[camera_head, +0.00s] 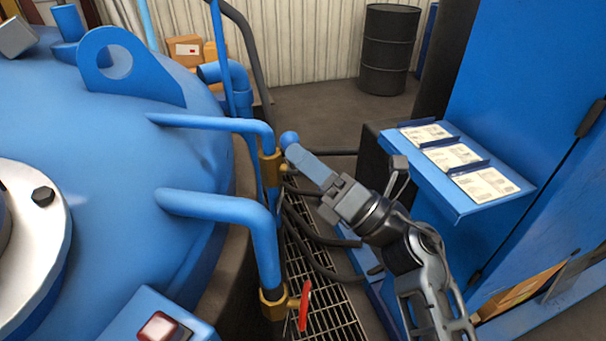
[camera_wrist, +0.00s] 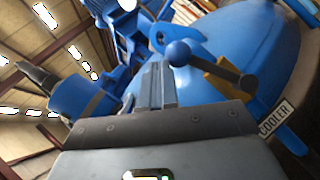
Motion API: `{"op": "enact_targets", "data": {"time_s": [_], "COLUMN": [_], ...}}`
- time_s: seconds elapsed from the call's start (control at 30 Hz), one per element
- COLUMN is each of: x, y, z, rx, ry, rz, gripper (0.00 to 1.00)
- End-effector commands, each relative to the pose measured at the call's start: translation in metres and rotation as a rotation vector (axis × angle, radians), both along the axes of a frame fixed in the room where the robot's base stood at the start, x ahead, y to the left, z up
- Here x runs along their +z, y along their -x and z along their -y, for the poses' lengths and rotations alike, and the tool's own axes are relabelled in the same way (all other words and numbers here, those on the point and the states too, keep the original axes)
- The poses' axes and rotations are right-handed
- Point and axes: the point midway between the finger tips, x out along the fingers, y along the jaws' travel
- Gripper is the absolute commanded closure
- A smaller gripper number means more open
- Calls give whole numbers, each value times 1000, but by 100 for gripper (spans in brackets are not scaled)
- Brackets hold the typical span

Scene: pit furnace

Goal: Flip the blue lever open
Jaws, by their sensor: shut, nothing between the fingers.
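The blue lever ends in a round blue knob (camera_head: 290,139) beside the upper brass valve (camera_head: 270,167) on a blue pipe. In the wrist view the knob (camera_wrist: 180,53) sits on a dark rod in front of the brass fitting (camera_wrist: 222,80). My gripper (camera_head: 300,155) is shut and empty, with its fingertips right at the knob in the head view. In the wrist view the fingers (camera_wrist: 155,80) are just left of the knob. I cannot tell whether they touch it. Most of the lever's rod is hidden in the head view.
A red lever (camera_head: 305,305) sits on the lower brass valve. The large blue vessel (camera_head: 130,150) fills the left. A blue cabinet with a paper-covered shelf (camera_head: 455,175) stands right. Dark hoses cross the floor grating (camera_head: 325,310). A "COOLER" label (camera_wrist: 276,117) shows in the wrist view.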

Motion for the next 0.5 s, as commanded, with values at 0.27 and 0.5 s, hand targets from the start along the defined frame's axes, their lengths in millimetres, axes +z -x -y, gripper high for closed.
{"op": "enact_targets", "data": {"time_s": [0.27,0.5], "x": [10,14], "y": [-16,-24], "z": [3,5], "rx": [-2,-3], "ry": [1,1], "rz": [1,0], "gripper": [100,100]}}
